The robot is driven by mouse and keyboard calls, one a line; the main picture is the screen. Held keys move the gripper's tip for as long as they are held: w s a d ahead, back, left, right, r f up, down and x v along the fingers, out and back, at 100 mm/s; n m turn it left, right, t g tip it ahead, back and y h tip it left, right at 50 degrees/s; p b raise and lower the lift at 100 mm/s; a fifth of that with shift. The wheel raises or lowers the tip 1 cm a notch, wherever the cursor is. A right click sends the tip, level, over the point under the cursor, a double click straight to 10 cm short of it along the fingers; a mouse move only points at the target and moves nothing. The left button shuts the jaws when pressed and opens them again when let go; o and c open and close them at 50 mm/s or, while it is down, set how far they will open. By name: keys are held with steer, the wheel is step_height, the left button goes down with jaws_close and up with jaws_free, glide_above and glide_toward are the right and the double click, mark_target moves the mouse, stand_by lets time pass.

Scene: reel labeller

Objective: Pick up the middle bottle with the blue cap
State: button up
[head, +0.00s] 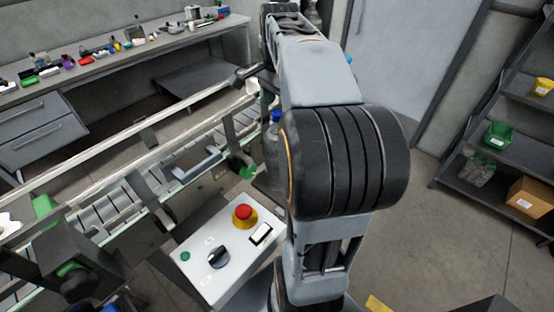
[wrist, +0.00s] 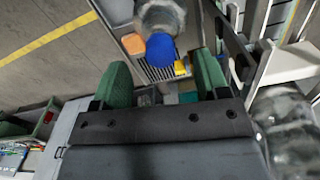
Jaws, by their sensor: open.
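In the wrist view, a clear bottle (wrist: 160,14) with a blue cap (wrist: 160,49) shows at the top centre. My gripper (wrist: 161,62) is open, with its green fingers apart on the left and right. The cap appears in the gap between the fingers, and neither finger visibly touches it. A second clear bottle (wrist: 288,125) is at the lower right, outside the fingers. In the head view, a bottle with a blue cap (head: 275,116) stands just left of my arm, partly hidden by it. My arm hides my fingertips there. I cannot tell which bottle is the middle one.
A conveyor (head: 190,165) with rollers and rails runs left of my arm. A control box (head: 225,245) with a red button (head: 244,213) stands in front. A cluttered workbench (head: 150,45) is behind. Shelves (head: 515,105) with bins stand right, beyond open floor (head: 425,240).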

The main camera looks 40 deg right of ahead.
mark_target(278, 112)
steer(key=shift+a+f+p, duration=0.1)
steer(key=shift+f+p, duration=0.3)
steer(key=shift+f, duration=2.25)
jaws_close()
